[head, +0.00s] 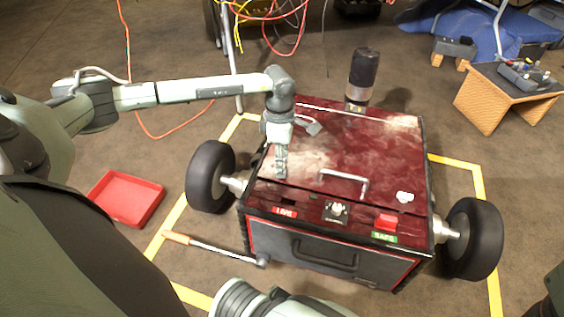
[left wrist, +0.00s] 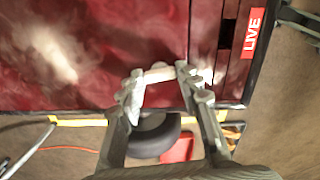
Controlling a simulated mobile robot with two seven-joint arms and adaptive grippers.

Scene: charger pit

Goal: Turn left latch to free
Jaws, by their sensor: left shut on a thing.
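The dark red charger box (head: 385,150) stands on the floor between two black wheels. My left gripper (head: 281,165) reaches down onto the left part of its lid, and its fingers hide what is between them in the head view. In the left wrist view my left gripper (left wrist: 160,80) is shut on a small pale bar, the left latch (left wrist: 158,74), near the lid's edge. The latch's exact turn is hard to tell. My right gripper is not in view.
A lid handle (head: 345,182) and a red switch block (head: 387,221) stick up on the box. LIVE (head: 285,212) and SAFE (head: 384,238) labels mark its front edge. A black cylinder (head: 363,68) stands behind. A red tray (head: 125,197) and an orange-handled bar (head: 210,247) lie at left.

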